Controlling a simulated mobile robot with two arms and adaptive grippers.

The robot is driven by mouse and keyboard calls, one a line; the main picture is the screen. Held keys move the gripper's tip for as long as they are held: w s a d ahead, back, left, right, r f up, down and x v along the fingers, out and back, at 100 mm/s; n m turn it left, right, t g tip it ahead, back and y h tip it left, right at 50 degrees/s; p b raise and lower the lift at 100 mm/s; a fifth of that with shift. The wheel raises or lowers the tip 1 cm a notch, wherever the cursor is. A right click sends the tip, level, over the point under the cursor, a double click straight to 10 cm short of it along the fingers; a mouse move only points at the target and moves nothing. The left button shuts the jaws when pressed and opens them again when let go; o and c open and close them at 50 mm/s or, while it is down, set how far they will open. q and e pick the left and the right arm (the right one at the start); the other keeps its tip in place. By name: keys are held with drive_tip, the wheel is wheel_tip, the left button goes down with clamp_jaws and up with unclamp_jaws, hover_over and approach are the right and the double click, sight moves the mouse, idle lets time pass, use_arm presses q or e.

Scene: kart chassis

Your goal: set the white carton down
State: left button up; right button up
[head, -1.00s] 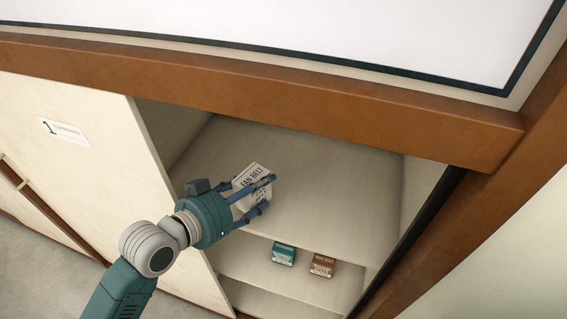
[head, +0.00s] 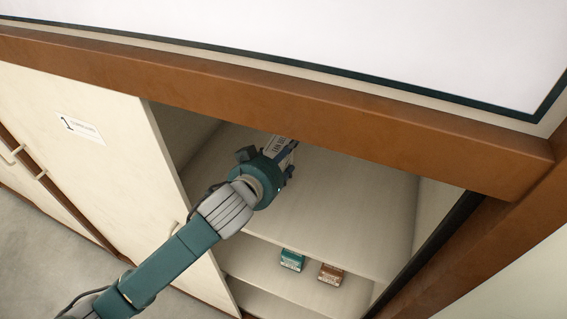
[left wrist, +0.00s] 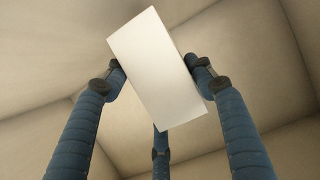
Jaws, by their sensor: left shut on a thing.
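The white carton (head: 276,144) shows only in part in the head view, beyond my left gripper (head: 288,158) and just below the brown top rail. In the left wrist view the carton (left wrist: 155,68) is a plain pale block, tilted in the picture, between the blue fingers of my left gripper (left wrist: 158,85). The gripper is shut on it, over the upper shelf (head: 340,200) inside the open cabinet. I cannot tell whether the carton touches the shelf. My right gripper is not in view.
A green box (head: 292,260) and a brown box (head: 330,273) stand on the lower shelf (head: 262,262). The brown top rail (head: 330,120) runs close above my gripper. A cabinet panel labelled 1 (head: 95,145) is at left. The upper shelf's right part is clear.

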use_arm(q)
wheel_tip(320, 180, down, 3)
drive_tip(key=shift+r, duration=0.1)
drive_tip(key=o, duration=1.3)
drive_tip(key=shift+c, duration=0.2)
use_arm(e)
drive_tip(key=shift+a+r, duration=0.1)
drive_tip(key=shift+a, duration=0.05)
use_arm(q)
drive_tip(key=shift+s, duration=0.1)
drive_tip(key=shift+s, duration=0.15)
drive_tip(key=b+v, duration=0.1)
drive_tip(key=v, duration=1)
drive_tip(key=shift+s+r, duration=0.2)
drive_tip(key=shift+s, duration=0.05)
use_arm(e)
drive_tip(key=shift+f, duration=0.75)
use_arm(q)
drive_tip(key=shift+a, duration=0.15)
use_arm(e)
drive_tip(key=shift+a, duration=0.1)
